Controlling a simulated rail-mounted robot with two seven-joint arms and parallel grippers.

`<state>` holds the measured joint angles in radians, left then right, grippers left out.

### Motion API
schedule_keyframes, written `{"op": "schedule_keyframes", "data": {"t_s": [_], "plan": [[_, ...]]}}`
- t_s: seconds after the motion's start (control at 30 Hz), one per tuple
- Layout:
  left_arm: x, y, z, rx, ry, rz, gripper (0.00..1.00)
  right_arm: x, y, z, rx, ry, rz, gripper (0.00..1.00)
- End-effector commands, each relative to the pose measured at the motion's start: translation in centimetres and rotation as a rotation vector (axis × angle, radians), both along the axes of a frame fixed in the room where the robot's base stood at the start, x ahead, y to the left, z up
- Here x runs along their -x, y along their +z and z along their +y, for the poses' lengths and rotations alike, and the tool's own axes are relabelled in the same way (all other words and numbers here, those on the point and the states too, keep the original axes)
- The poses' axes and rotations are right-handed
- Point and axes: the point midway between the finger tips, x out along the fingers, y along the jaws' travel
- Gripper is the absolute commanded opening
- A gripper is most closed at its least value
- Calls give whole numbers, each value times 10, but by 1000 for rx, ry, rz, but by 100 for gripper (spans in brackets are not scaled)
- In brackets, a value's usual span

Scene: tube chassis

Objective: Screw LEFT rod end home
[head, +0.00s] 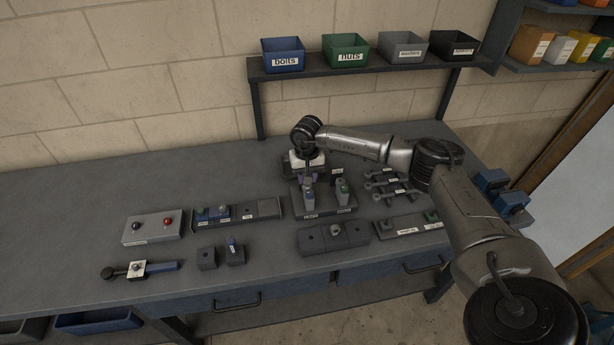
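A dark fixture block (325,199) stands mid-bench with two upright pieces. White labels sit on the block's front, too small to read surely. My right gripper (307,178) points down over the left upright piece, with its arm reaching in from the right. Its fingers are small and dark, and I cannot tell whether they grip the piece. The rod end itself cannot be made out there. My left gripper is not in view.
Several labelled metal rods with eyes (391,187) lie right of the fixture. Low blocks and trays stand in front and left, including a grey block (334,237). A tool with a blue handle (165,266) lies front left. Bins line the shelf (370,63) behind.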

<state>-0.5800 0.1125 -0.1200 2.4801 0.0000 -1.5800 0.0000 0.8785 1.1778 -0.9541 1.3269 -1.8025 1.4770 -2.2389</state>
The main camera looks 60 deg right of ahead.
Motion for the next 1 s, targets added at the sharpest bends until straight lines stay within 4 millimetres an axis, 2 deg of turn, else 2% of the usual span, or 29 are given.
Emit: {"op": "schedule_keyframes", "data": {"t_s": [0.13,0.43,0.8,0.83,0.93,1.0], "plan": [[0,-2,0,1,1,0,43,0,0,0,-1,64,-1,0],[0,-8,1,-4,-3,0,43,0,-1,0,0,390,0,0],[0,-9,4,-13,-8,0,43,0,0,0,-1,450,1,0],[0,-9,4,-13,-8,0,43,0,0,0,0,450,0,33],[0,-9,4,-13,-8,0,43,0,0,0,0,449,0,42],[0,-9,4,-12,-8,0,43,0,0,0,0,449,0,42]]}}
